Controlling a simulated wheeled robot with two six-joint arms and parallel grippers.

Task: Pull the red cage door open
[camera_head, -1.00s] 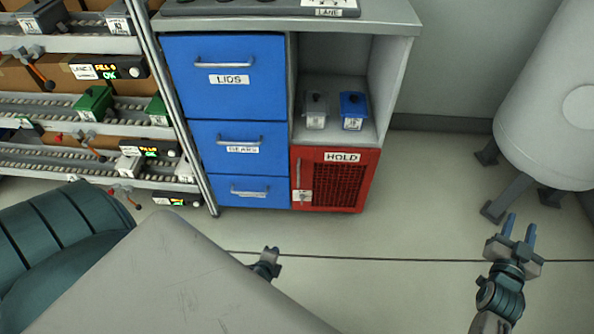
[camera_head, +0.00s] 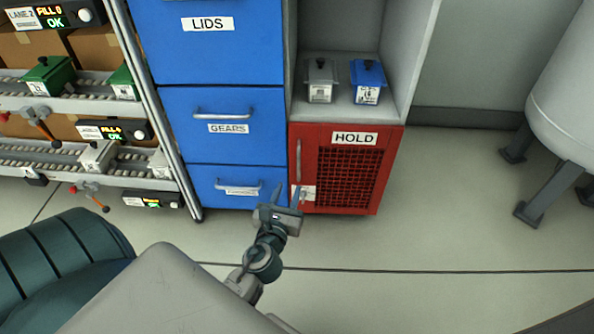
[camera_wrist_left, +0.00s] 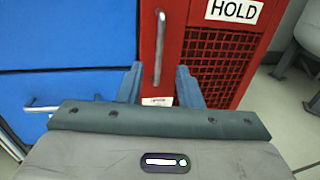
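The red cage door (camera_head: 383,170) with a mesh window and a HOLD label is closed, at the lower right of the cabinet. Its upright metal handle (camera_head: 299,160) is on the door's left side; the handle also shows in the left wrist view (camera_wrist_left: 160,48). A small pale plate (camera_head: 307,193) sits below the handle, partly hidden by a finger. My left gripper (camera_head: 286,196) is open and empty in front of the door's lower left. In the left wrist view its fingers (camera_wrist_left: 159,82) are spread to either side of the handle's line, below most of it. My right gripper is not in view.
Blue drawers (camera_head: 224,125) stand left of the door, with a conveyor rack (camera_head: 70,105) beyond. A grey pot (camera_head: 320,80) and a blue pot (camera_head: 367,82) sit on the shelf above. A white tank (camera_head: 565,90) stands at right; the floor between is clear.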

